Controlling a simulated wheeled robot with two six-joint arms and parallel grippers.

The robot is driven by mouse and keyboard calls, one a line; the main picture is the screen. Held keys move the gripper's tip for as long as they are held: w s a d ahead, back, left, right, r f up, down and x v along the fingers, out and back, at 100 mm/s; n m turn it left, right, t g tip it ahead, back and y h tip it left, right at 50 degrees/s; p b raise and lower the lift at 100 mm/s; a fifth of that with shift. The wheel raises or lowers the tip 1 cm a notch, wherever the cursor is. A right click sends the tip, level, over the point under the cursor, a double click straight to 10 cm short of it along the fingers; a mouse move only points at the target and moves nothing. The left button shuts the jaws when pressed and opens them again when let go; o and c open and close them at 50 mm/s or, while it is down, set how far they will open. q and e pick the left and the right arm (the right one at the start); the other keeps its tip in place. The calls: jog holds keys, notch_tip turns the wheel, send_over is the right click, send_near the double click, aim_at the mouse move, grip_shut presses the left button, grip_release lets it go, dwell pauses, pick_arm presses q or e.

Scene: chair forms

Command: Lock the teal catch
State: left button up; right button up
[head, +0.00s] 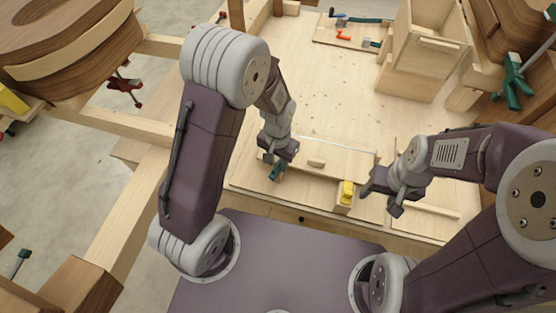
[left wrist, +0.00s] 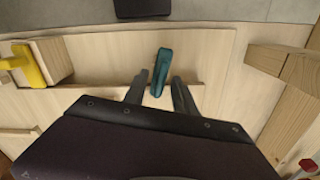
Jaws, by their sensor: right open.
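The teal catch (head: 277,173) sits on the near part of the pale wooden worktop. In the left wrist view the teal catch (left wrist: 161,70) stands between the fingertips, with a visible gap on each side. My left gripper (left wrist: 159,80) is open around it, and in the head view this gripper (head: 279,162) points down at the catch and partly covers it. My right gripper (head: 382,201) is open and empty, to the right of a yellow catch (head: 348,190).
The yellow catch (left wrist: 27,66) is on a wooden block at the left of the wrist view. A wooden box (head: 425,50) and a tool board (head: 345,32) stand at the back. Wooden beams (left wrist: 275,62) lie at the right of the wrist view. The worktop's middle is clear.

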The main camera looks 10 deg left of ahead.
aim_at(278, 164)
pick_arm(q)
jog(key=shift+s+f, duration=0.1)
jog(key=shift+s, duration=0.05)
jog(key=shift+w, duration=0.2)
grip_shut()
jog(key=shift+n, duration=1.6)
grip_release()
notch_tip(278, 164, up, 9)
jog(key=b, duration=0.1)
